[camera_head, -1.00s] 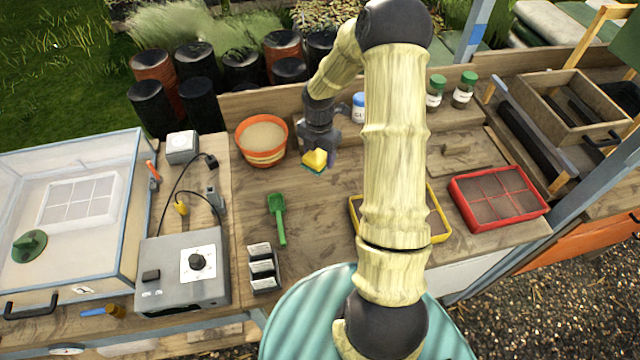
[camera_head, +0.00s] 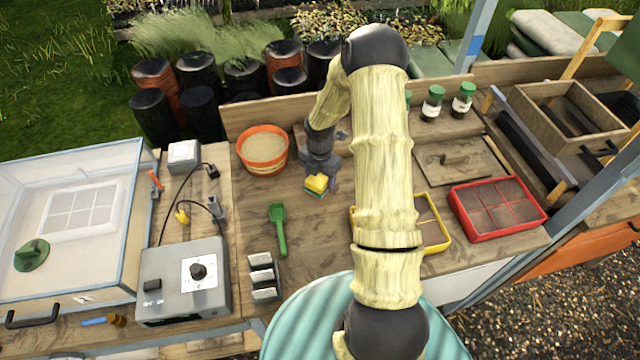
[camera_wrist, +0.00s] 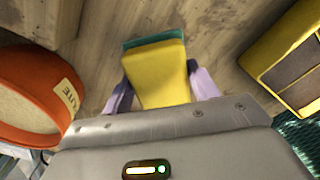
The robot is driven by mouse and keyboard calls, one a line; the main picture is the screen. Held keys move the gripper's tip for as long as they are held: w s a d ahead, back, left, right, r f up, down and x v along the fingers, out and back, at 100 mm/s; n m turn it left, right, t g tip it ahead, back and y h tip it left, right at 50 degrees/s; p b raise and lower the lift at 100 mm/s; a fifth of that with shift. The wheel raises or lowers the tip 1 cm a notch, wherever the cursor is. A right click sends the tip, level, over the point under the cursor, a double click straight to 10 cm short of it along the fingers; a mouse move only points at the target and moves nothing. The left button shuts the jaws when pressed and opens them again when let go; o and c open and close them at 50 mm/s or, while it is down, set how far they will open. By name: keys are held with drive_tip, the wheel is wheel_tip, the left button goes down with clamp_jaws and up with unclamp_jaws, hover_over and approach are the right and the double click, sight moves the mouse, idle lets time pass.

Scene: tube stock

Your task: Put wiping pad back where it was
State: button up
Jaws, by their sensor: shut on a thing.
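The wiping pad (camera_head: 317,184) is a yellow block with a green layer on one side. My gripper (camera_head: 321,177) is shut on it, over the wooden bench between the orange bowl and the yellow tray. In the wrist view the pad (camera_wrist: 158,72) sits between the two pale purple fingers of my gripper (camera_wrist: 160,88), its green edge pointing away from me. I cannot tell whether the pad touches the bench.
An orange bowl (camera_head: 263,166) of pale material stands left of my gripper. A green scoop (camera_head: 278,228) lies in front. A yellow tray (camera_head: 440,244) and a red tray (camera_head: 467,231) are to the right. Labelled holders (camera_head: 263,276) stand near the front edge. Bench around the scoop is clear.

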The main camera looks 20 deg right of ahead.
sight(320, 185)
drive_tip(key=shift+f+p, duration=0.4)
drive_tip(key=shift+f, duration=1.45)
drive_tip(key=shift+f, duration=0.1)
drive_tip(key=o, duration=1)
drive_tip(key=shift+o, duration=0.2)
wheel_tip(320, 185, up, 12)
drive_tip(key=shift+r+b, duration=0.15)
drive_tip(key=shift+b, duration=1)
